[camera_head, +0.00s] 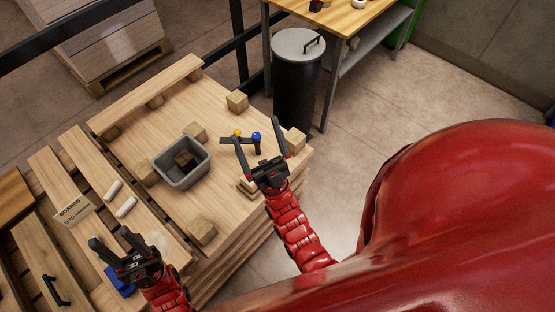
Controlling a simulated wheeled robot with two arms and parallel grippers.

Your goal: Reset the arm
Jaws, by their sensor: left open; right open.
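My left gripper (117,250) is at the lower left, above the slatted wooden surface. Its fingers are apart and nothing shows between them. A blue object (119,284) lies beside and partly behind it; I cannot tell what it is. My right gripper (262,139) is near the right edge of the wooden pallet (221,196). Its fingers are spread wide and it looks empty. A dark item with a blue top (257,137) shows between or behind its fingers, with a yellow-topped piece (238,133) to its left. I cannot tell whether the fingers touch them.
A grey bin (183,173) with a wooden block inside stands on the pallet. Several wooden blocks (237,101) sit around it. Two white cylinders (126,207) and a "BOARDS" label (75,211) lie on the slats. A dark trash can (295,90) and a workbench (340,18) stand behind.

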